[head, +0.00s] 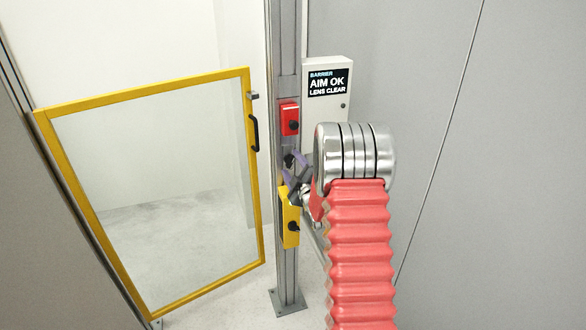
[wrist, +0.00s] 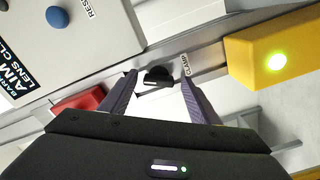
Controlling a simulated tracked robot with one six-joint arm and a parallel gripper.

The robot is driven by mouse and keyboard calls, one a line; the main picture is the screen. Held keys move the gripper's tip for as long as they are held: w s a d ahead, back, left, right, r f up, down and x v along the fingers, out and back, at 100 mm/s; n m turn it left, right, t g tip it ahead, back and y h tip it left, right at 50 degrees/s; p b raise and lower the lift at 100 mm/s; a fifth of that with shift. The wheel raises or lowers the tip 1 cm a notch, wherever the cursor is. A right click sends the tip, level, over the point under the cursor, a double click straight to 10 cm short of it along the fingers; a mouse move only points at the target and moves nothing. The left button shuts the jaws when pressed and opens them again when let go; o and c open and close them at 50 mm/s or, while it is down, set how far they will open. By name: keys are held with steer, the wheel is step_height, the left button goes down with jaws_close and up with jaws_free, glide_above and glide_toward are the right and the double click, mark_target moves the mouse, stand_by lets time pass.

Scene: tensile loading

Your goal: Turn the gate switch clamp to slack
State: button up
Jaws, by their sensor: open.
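The clamp is a small black knob (wrist: 157,76) on the grey post, beside a "CLAMP" label (wrist: 186,66) in the wrist view. In the head view the dark knob (head: 289,160) shows between the red box and the yellow box, partly behind a finger. My gripper (head: 292,176) is at the post with its purple fingers apart. In the wrist view my gripper (wrist: 159,80) is open, with one finger on each side of the knob. I cannot tell whether the fingers touch it. The knob's lower part is dark and its turn position is unclear.
A red box (head: 290,118) sits above on the post and a yellow box (head: 291,222) below; the yellow one has a lit green light (wrist: 278,62). A grey barrier box (head: 329,110) reads "AIM OK, LENS CLEAR". The yellow-framed gate (head: 180,85) stands left, near the post.

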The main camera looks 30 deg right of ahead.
steer(key=shift+s, duration=0.1)
steer(key=v, duration=1.3)
steer(key=shift+s+a, duration=0.2)
steer(key=shift+s, duration=0.05)
steer(key=shift+f, duration=0.1)
steer(key=shift+c, duration=0.4)
